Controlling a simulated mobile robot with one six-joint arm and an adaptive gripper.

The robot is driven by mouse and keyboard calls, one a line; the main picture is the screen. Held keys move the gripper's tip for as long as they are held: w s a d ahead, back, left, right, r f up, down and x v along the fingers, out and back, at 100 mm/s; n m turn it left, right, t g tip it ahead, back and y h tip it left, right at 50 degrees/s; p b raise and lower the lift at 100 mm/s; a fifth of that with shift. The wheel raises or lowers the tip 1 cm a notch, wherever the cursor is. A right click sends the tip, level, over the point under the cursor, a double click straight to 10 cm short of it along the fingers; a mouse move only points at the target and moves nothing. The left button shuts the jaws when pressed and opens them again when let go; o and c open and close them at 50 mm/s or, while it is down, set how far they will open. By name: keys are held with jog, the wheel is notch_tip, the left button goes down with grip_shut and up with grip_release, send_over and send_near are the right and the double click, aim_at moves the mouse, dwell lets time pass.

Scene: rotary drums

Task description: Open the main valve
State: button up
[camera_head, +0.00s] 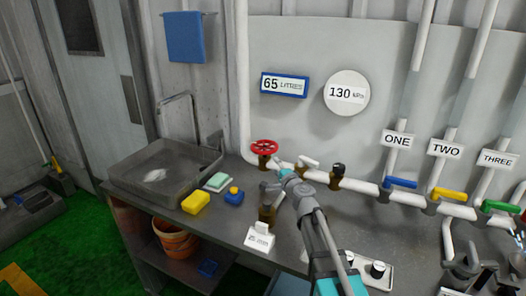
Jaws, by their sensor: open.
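A red handwheel valve (264,147) with a brass body sits at the left end of the white horizontal pipe (360,187), by a white vertical pipe. No label naming it the main valve is readable. My gripper (284,176) is at the end of my grey and teal arm, just right of and below the red wheel in the picture. It looks empty and apart from the wheel, though its fingers are small and hard to make out. A white-handled valve (308,162) and a dark-knobbed fitting (338,171) are close on the right.
Blue (400,183), yellow (449,193) and green (501,206) levers sit under signs ONE, TWO and THREE. A brass tap (267,212) and white labelled block (259,238) stand in front. A sink (135,174), yellow sponge (196,203) and blue item (234,196) are left.

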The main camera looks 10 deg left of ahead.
aim_at(261, 148)
jog(key=x, duration=1.3)
jog(key=shift+w+a, duration=0.25)
jog(key=shift+w, duration=0.05)
grip_shut()
